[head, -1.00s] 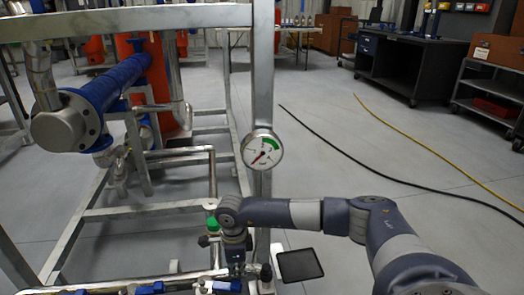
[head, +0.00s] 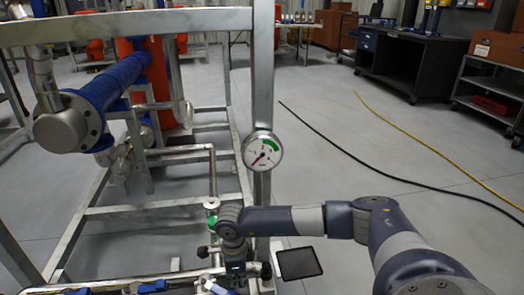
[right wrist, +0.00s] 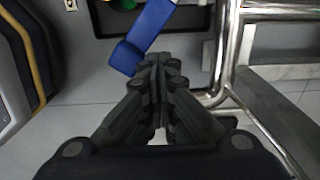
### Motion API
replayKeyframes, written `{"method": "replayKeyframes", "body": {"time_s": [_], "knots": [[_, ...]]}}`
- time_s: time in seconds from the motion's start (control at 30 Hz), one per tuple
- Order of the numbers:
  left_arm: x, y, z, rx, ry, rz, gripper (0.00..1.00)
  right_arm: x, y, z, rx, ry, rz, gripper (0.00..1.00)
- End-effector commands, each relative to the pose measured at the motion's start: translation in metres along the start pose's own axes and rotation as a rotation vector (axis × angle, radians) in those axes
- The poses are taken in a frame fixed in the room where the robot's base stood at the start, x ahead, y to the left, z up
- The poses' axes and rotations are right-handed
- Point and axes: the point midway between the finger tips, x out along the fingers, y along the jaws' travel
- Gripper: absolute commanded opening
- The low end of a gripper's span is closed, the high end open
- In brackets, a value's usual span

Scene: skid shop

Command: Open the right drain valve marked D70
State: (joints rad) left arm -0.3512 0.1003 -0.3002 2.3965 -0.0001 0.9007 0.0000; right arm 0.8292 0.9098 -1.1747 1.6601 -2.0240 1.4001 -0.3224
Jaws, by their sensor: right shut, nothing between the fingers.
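A blue valve handle (head: 218,288) shows at the bottom of the head view, beside my right gripper. It also shows in the right wrist view (right wrist: 142,38), slanting, with its bent lower end just left of my fingertips. I cannot tell whether they touch. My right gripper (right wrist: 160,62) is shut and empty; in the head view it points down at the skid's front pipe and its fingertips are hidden. Another blue handle (head: 152,287) lies to the left on the same pipe row. No D70 marking is legible. My left gripper is not in view.
A metal skid frame surrounds the pipes, with an upright post carrying a round gauge (head: 262,150). A bright bent pipe (right wrist: 225,70) runs close right of my fingers. A dark flat tray (head: 298,263) lies right of the gripper.

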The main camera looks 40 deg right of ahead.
Motion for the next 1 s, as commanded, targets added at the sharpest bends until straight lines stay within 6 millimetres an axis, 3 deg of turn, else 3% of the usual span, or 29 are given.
{"method": "replayKeyframes", "body": {"time_s": [1.0], "knots": [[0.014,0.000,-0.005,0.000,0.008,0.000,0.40,0.000,0.027,0.013,0.000,0.000,0.000,0.00]]}}
